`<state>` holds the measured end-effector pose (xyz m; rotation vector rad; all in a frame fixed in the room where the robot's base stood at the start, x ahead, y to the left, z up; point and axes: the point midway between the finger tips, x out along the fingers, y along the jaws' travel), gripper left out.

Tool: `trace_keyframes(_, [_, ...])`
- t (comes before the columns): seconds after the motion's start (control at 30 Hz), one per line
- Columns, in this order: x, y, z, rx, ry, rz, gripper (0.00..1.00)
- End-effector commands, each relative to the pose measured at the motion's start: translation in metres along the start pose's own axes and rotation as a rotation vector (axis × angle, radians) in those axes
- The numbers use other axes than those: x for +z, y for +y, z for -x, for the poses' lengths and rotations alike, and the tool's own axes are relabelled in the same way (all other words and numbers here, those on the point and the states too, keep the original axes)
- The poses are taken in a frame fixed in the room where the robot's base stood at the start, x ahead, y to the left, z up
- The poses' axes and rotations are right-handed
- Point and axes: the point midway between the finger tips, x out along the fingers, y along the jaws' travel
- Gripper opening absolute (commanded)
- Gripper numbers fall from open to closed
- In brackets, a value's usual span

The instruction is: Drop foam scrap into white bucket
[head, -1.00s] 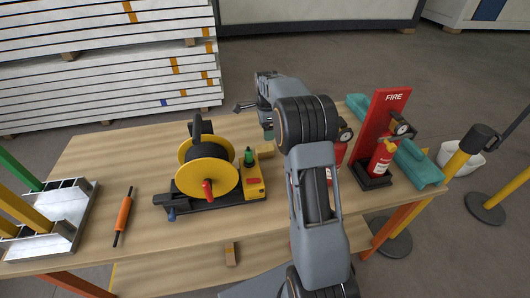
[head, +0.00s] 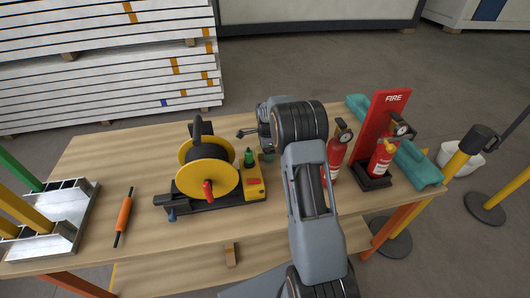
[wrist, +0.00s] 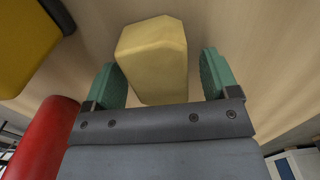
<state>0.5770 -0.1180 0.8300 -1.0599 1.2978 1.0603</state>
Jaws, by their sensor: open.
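The foam scrap is a pale yellow block (wrist: 152,58) on the wooden table in the wrist view. My gripper (wrist: 158,66) is open, with one green finger on each side of the block and gaps still showing. In the head view my gripper (head: 267,154) is low over the table, just right of the cable reel, and my arm hides the scrap. The white bucket (head: 447,155) stands on the floor beyond the table's right end, partly behind a yellow post.
The yellow cable reel (head: 208,170) stands close left of my gripper. A fire extinguisher (head: 334,158) and a red fire stand (head: 379,130) are to the right, beside a teal long piece (head: 418,162). An orange-handled tool (head: 124,215) lies left.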

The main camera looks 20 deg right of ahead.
Motion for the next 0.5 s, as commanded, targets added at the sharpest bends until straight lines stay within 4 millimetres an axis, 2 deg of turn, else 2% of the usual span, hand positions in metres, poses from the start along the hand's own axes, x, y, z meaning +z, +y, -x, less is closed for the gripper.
trace_keyframes(0.23, [0.0001, -0.0001, -0.0011, 0.0, 0.0, 0.0, 0.81])
trace_keyframes(0.5, [0.0001, -0.0001, -0.0008, 0.0, 0.0, 0.0, 0.55])
